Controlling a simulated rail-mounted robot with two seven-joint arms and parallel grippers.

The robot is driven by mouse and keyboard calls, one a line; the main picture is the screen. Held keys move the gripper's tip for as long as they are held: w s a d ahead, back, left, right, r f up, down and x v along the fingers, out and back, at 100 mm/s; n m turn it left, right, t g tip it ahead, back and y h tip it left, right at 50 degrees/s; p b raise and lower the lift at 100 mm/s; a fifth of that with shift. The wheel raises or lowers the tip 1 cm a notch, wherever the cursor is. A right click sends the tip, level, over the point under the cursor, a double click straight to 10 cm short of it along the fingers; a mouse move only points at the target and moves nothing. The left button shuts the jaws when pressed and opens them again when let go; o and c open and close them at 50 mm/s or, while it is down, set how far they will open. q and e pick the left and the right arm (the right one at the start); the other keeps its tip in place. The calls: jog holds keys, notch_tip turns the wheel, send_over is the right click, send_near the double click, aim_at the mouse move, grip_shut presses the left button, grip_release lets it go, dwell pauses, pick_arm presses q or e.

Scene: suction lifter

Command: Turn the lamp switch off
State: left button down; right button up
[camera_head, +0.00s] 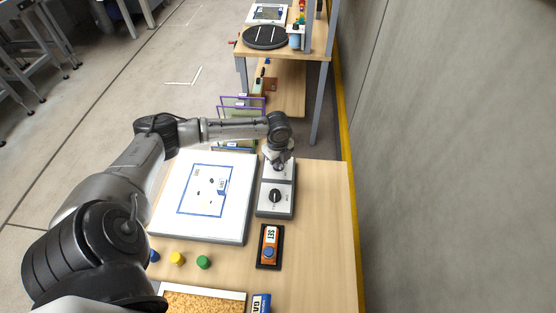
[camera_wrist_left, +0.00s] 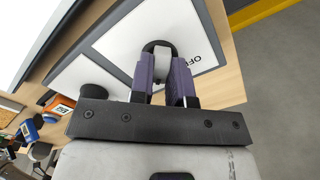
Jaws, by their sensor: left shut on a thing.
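The control box (camera_head: 264,212) stands on the wooden table, grey with a light face. A black dial (camera_head: 275,196) is on its near half; it also shows as a dark round shape in the left wrist view (camera_wrist_left: 92,90). My left gripper (camera_head: 279,166) is at the far half of the box. In the left wrist view its two purple-grey fingers (camera_wrist_left: 162,80) are shut on a light grey switch lever (camera_wrist_left: 161,62) that rises from a black round base (camera_wrist_left: 158,46). The label OFF (camera_wrist_left: 199,56) is partly visible beside it. No lamp can be made out.
A white board (camera_head: 243,165) with a blue outline lies left of the box. An orange SET button unit (camera_head: 270,247) is nearer, with blue, yellow and green pegs (camera_head: 177,258) to its left. The table's right strip (camera_head: 326,220) is clear, with a wall beyond.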

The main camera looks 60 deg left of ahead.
jog(key=shift+r, duration=0.1)
pick_arm(q)
jog(key=shift+r+n+p, duration=0.2)
jog(key=shift+n+p, duration=0.1)
jog(key=shift+p, duration=0.5)
pick_arm(e)
jog(key=shift+a+r, duration=0.1)
jog(key=shift+r, duration=0.55)
pick_arm(q)
jog(key=n+p, duration=1)
jog(key=p, duration=0.3)
jog(key=shift+s+d+r+p, duration=0.1)
jog(key=shift+d+p, duration=0.05)
jog(key=shift+p, duration=0.2)
jog(key=n+p, duration=0.4)
jog(key=n, duration=0.1)
jog(key=shift+f+n+p, duration=0.2)
jog(key=shift+n+p, duration=0.35)
jog(key=shift+n, duration=0.45)
pick_arm(e)
notch_tip(320, 180, up, 19)
pick_arm(q)
jog(key=shift+n, duration=0.3)
jog(key=c, duration=1.1)
grip_release()
jog(key=shift+f, duration=0.1)
